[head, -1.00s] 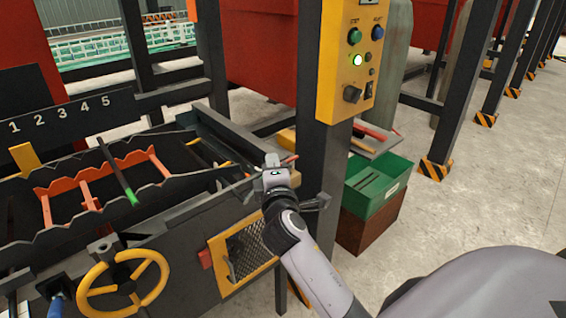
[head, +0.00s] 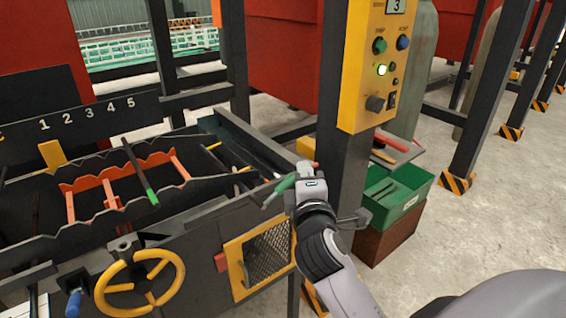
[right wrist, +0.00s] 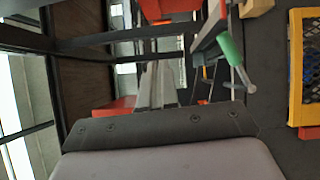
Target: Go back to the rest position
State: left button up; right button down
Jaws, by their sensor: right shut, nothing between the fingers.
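My right gripper (head: 308,178) is shut and empty. In the head view it is in front of the machine's right end, near the dark post. My right arm reaches up to it from the lower right. A green handle (head: 279,188) shows just left of the gripper, and I cannot tell whether they touch. A green handle with a pale metal shaft also shows in the right wrist view (right wrist: 231,48), apart from the dark plate of my wrist. The fingertips are hard to make out in both views. My left gripper is not in view.
The machine has a yellow handwheel (head: 140,281) and toothed racks with orange bars. A yellow control box (head: 369,75) is on the dark post (head: 341,175). A green bin (head: 398,194) stands on a brown box right of the post. The floor further right is open.

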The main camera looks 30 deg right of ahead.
jog(key=s+a+f+m+g+y, duration=0.1)
jog(key=s+a+f+m+y, duration=0.2)
jog(key=f, duration=0.6)
jog(key=s+a+f+g+y, duration=0.15)
jog(key=a+f+y, duration=0.25)
jog(key=f, duration=0.5)
jog(key=s+a+f+m+g+y, duration=0.3)
jog(key=s+f+m, duration=0.4)
jog(key=s+f, duration=0.5)
jog(key=shift+s+a+f+y, duration=0.4)
jog(key=shift+s+a+y, duration=0.2)
jog(key=shift+s+a, duration=0.5)
dwell(0.5)
